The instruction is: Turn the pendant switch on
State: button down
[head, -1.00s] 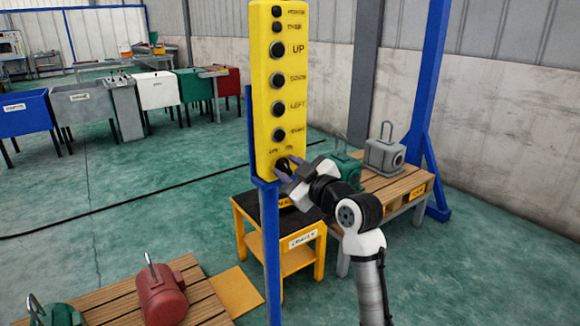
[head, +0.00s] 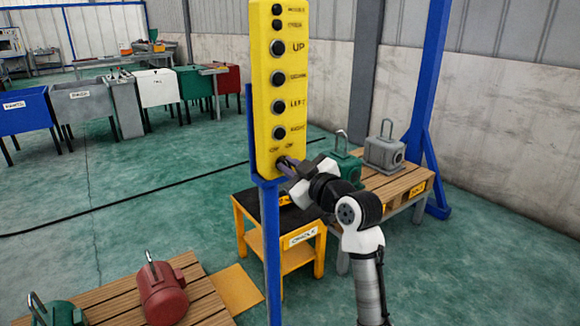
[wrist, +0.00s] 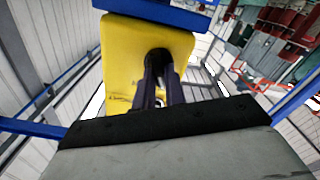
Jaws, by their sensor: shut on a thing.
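The yellow pendant (head: 265,100) stands upright on a blue post, with a column of black buttons on its face. The pendant switch (head: 281,162) is the black knob at the bottom of that face, below the button rows and the small lettering. My gripper (head: 285,164) is at this knob, its fingers shut on it. In the wrist view the two dark fingers (wrist: 157,82) reach to the black knob (wrist: 158,58) on the yellow face. The fingers hide most of the knob, so I cannot tell exactly which way it points.
A blue post (head: 271,250) carries the pendant. A yellow cart (head: 300,238) stands behind it. A pallet table (head: 390,195) with green and grey hoist parts is at the right. A red motor (head: 162,290) lies on a pallet at lower left.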

jog(key=m+p, duration=0.3)
jog(key=m, duration=0.2)
jog(key=shift+w+d+r+m, duration=0.1)
jog(key=shift+m, duration=0.3)
jog(key=shift+w+d+m+p, duration=0.15)
jog(key=shift+m+p, duration=1.55)
jog(key=shift+m, duration=1)
jog(key=shift+f, duration=0.2)
jog(key=c, duration=1.5)
grip_release()
jog(key=shift+o, duration=0.2)
jog(key=shift+d, duration=0.1)
jog(key=b+v, duration=0.3)
jog(key=v, duration=1)
jog(key=shift+s+d, duration=0.2)
jog(key=shift+s, duration=0.2)
